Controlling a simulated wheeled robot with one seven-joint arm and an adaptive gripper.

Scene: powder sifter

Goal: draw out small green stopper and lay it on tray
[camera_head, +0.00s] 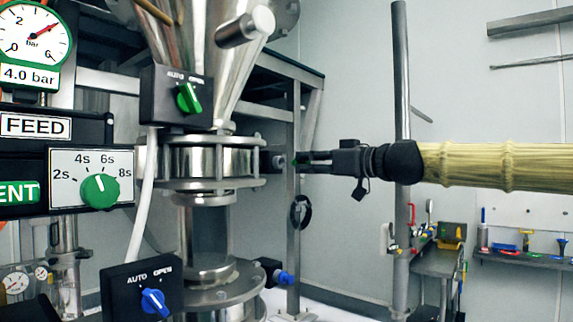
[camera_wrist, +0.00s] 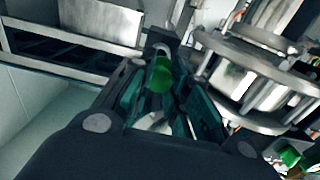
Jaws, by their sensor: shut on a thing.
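The small green stopper (camera_wrist: 159,76) shows between the fingers of my gripper (camera_wrist: 170,85) in the wrist view. The fingers are shut on it. In the head view my gripper (camera_head: 300,161) reaches in from the right and its fingertips are at the dark port block (camera_head: 269,160) on the side of the steel flange. I cannot tell whether the stopper is still seated in the port. I cannot make out the tray in either view.
A blue stopper (camera_head: 285,277) sits in a lower port. A green knob (camera_head: 189,97) and a blue knob (camera_head: 153,302) are on black switch boxes beside the sifter. A vertical post (camera_head: 401,70) stands behind my arm. A bench (camera_head: 438,262) with tools is at the lower right.

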